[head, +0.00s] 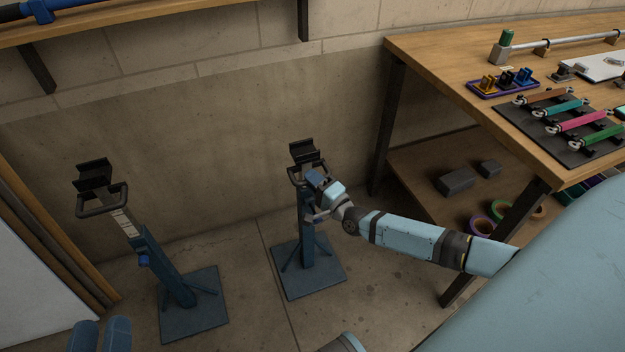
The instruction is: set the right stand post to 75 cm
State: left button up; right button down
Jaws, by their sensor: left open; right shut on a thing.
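The right stand (305,235) is a blue post on a square base plate, upright on the floor, with a black cradle (306,152) on top and a dark handle (293,177) just below it. My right gripper (316,181) is at the upper post, shut on what appears to be the handle, and covers part of it. A grey piece shows beside the post just below the gripper; I cannot tell what it belongs to. Any scale on this post is hidden or too small to read.
A similar left stand (153,262) shows a pale scale strip (124,222) and a blue knob. A workbench (435,58) with tools and a lower shelf (415,172) stands at right. A white panel (35,290) is at left. Floor between the stands is clear.

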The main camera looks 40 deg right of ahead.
aim_at(312, 153)
jog(key=shift+r+p, duration=0.3)
jog(key=shift+r, duration=0.1)
notch_tip(312, 153, up, 3)
jog(key=p, duration=0.2)
jog(key=shift+r+p, duration=0.1)
jog(key=shift+p, duration=0.3)
notch_tip(312, 153, up, 6)
jog(key=p, duration=0.4)
jog(key=shift+r+p, duration=0.1)
jog(key=shift+p, duration=0.3)
pick_arm(q)
jog(key=s+a+f+g+y, duration=0.2)
jog(key=a+f+g+y, duration=0.2)
jog(key=f, duration=0.6)
jog(key=shift+s+a+f+g, duration=0.2)
jog(key=shift+a+g, duration=0.3)
jog(key=shift+g, duration=0.2)
pick_arm(e)
jog(key=c, duration=1.1)
grip_release()
pick_arm(q)
jog(key=shift+r, duration=0.1)
